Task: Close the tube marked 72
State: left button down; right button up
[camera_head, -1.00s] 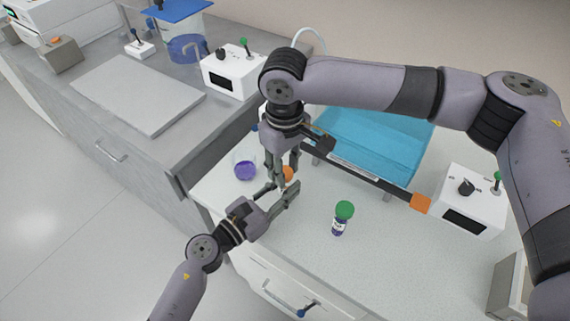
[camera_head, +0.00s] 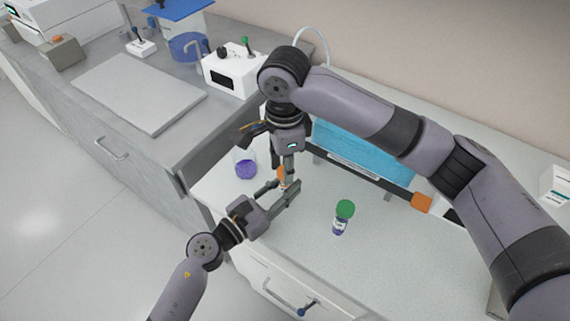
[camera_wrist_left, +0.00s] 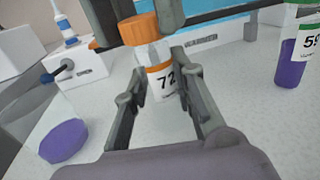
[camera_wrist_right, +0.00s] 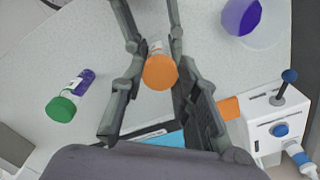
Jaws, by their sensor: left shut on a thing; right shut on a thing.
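The tube marked 72 (camera_wrist_left: 162,78) stands upright, with an orange cap (camera_wrist_left: 140,29) on its top, in the left wrist view. My left gripper (camera_head: 294,186) is shut on the tube's body from the side; its fingers also show in the left wrist view (camera_wrist_left: 165,75). My right gripper (camera_head: 286,178) points down from above and is shut on the orange cap, which shows between its fingers in the right wrist view (camera_wrist_right: 160,72). How far the cap is threaded cannot be seen. In the head view the fingers hide most of the tube.
A green-capped tube (camera_head: 341,218) marked 59 stands to the right on the white bench (camera_head: 390,265). A clear vessel with purple contents (camera_head: 245,168) stands left of the grippers. A blue panel (camera_head: 350,152) and a white device (camera_wrist_right: 280,125) lie behind.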

jog(key=m, duration=0.4)
jog(key=o, duration=0.7)
jog(key=shift+r, duration=2.3)
jog(key=shift+c, duration=0.6)
